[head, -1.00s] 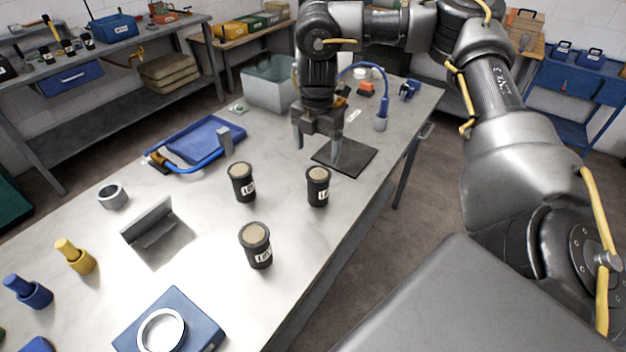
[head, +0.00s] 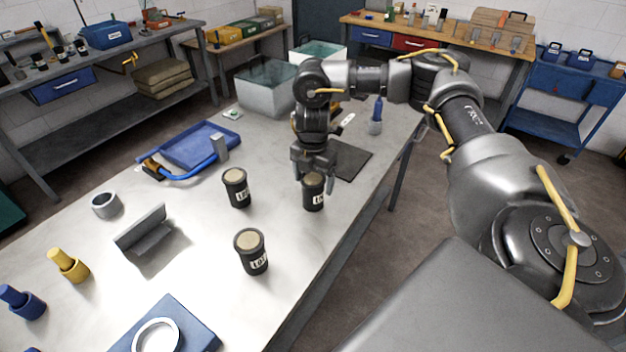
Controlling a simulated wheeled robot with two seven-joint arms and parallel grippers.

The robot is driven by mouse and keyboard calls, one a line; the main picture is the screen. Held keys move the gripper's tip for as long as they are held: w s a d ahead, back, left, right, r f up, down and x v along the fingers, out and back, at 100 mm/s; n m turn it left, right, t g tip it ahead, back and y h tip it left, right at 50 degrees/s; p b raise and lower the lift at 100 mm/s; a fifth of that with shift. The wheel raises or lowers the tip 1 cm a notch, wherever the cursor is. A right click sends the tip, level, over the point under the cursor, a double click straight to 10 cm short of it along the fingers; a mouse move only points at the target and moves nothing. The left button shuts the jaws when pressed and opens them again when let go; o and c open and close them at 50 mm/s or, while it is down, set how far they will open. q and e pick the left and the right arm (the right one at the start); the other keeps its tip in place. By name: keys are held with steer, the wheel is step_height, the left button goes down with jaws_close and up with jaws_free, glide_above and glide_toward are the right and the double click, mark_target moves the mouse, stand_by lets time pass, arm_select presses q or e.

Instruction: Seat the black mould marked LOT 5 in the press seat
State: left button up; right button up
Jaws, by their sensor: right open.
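Three black moulds with tan tops and white labels stand upright on the bench: one at the right (head: 313,198), one at the back left (head: 237,190) and one nearest me (head: 251,254). The labels begin with LOT, but I cannot read the numbers surely. My right gripper (head: 314,177) is open and points down at the right mould, its fingers at the mould's top and partly hiding it. I cannot tell whether they touch it. A blue block with a pale ring (head: 196,327), which looks like the press seat, lies at the front edge, empty. My left gripper is out of view.
A grey angled bracket (head: 146,235), a grey ring (head: 105,204) and yellow (head: 68,265) and blue (head: 22,302) pegged pieces stand at the left. A blue tray (head: 203,143) with a blue-handled tool lies behind. A dark mat (head: 350,161) lies beyond the right mould.

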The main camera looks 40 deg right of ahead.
steer(key=shift+s+a+f, duration=0.1)
steer(key=c, duration=1.3)
steer(key=shift+c, duration=0.2)
steer(key=shift+r, duration=1.15)
steer(key=s+d+r, duration=0.2)
steer(key=s+r, duration=0.8)
steer(key=s, duration=0.3)
steer(key=shift+s+d+r, duration=0.25)
steer(key=shift+s+r, duration=0.05)
steer(key=shift+r, duration=0.05)
